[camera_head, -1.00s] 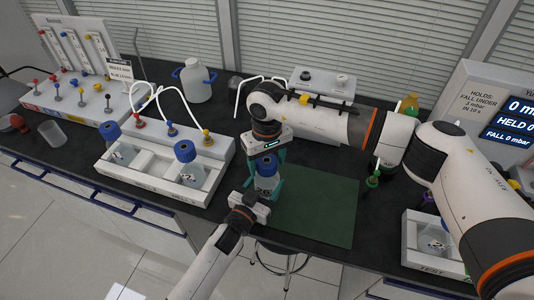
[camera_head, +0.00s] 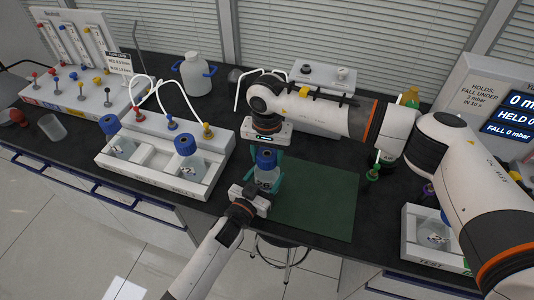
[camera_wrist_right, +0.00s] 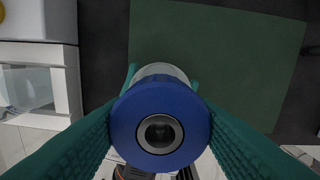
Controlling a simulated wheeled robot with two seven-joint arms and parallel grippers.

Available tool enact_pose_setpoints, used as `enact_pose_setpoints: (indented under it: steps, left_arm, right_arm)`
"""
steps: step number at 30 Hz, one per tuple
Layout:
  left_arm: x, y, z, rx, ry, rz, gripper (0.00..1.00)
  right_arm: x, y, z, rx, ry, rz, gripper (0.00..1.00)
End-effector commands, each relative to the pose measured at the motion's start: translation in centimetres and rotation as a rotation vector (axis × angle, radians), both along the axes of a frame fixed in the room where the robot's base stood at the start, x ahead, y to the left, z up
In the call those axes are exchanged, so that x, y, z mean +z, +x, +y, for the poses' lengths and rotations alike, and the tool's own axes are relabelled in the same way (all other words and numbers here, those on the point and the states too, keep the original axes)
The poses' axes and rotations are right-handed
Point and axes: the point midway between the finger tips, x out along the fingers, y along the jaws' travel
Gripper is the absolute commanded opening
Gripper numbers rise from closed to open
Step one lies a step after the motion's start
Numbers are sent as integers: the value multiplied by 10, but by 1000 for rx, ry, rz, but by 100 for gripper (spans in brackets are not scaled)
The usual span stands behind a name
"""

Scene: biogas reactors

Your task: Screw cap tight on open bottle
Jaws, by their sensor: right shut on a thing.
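The bottle (camera_head: 265,178) is clear glass and stands upright at the left edge of the green mat. A blue cap (camera_head: 266,159) sits on its top; in the right wrist view the cap (camera_wrist_right: 160,93) fills the centre, with a grey-ringed hole in its top. My right gripper (camera_head: 267,149) points down from above, its teal fingers on both sides of the cap, shut on it. My left gripper (camera_head: 264,183) comes from the front, its teal fingers on either side of the bottle body. The cap's thread is hidden.
The green mat (camera_head: 315,205) is clear to the right. A white rack (camera_head: 150,180) with two blue-capped bottles and tubes stands left. A white test station (camera_head: 408,250) with a bottle is at the right. A white jug (camera_head: 194,75) stands behind.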

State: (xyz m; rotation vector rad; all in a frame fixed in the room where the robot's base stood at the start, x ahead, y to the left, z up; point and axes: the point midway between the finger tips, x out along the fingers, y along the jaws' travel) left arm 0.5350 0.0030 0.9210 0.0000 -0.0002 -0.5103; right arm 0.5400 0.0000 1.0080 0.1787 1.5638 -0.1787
Motion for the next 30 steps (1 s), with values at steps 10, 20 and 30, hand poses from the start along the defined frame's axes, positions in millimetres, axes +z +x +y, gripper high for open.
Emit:
enact_pose_setpoints:
  steps: [10,20,30]
  left_arm:
    - [-1,0,1,1,1,3,0]
    - [-1,0,1,1,1,3,0]
    - [-1,0,1,1,1,3,0]
  right_arm:
    - [0,0,0,-818,-1,-1,22]
    - [-1,0,0,-1597,-1,-1,22]
    - [-2,0,0,-2403,0,0,22]
